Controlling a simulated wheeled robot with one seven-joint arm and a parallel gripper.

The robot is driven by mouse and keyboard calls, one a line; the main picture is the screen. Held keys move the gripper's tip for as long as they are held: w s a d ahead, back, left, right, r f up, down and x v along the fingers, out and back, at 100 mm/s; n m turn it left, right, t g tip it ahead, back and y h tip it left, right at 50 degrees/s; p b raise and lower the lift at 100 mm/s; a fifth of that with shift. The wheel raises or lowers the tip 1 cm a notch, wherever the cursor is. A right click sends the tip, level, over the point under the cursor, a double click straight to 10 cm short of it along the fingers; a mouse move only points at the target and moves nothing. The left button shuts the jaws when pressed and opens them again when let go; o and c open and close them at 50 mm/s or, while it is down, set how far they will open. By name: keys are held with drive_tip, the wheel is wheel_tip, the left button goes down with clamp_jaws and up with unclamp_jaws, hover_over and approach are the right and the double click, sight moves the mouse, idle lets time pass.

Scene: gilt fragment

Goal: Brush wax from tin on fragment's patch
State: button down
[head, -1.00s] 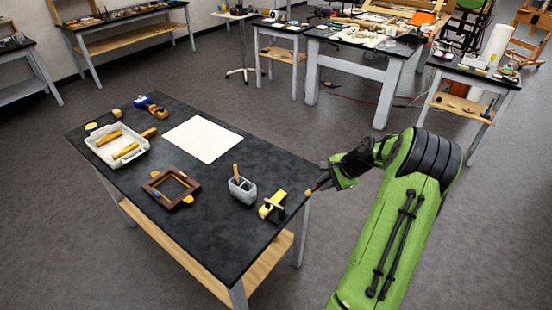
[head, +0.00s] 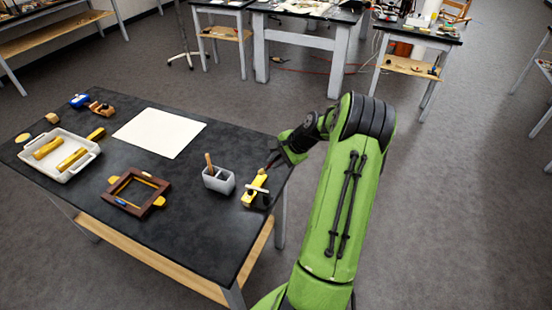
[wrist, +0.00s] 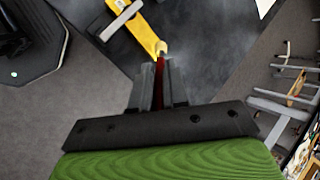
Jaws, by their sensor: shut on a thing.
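My gripper (head: 273,160) is over the right edge of the dark table. In the wrist view its fingers (wrist: 158,72) are shut on a thin dark red handle (wrist: 159,88), likely the brush; its bristles are not clear. A yellow piece (head: 251,195) with a pale bar across it lies just in front of the gripper; it also shows in the wrist view (wrist: 147,37). I cannot tell if it is the fragment or a tool. Gilt pieces (head: 73,159) lie in a white tray (head: 88,172). A round yellow thing (head: 23,138), possibly the tin, is at the far left.
A grey holder (head: 219,182) with a wooden handle stands left of the yellow piece. A brown frame (head: 155,203), a white sheet (head: 160,132), a small block (head: 52,118) and a blue object (head: 79,100) are on the table. The table's middle is mostly clear.

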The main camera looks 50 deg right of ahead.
drive_tip(key=shift+f+b, duration=0.45)
drive_tip(key=shift+f, duration=0.6)
idle(0.4)
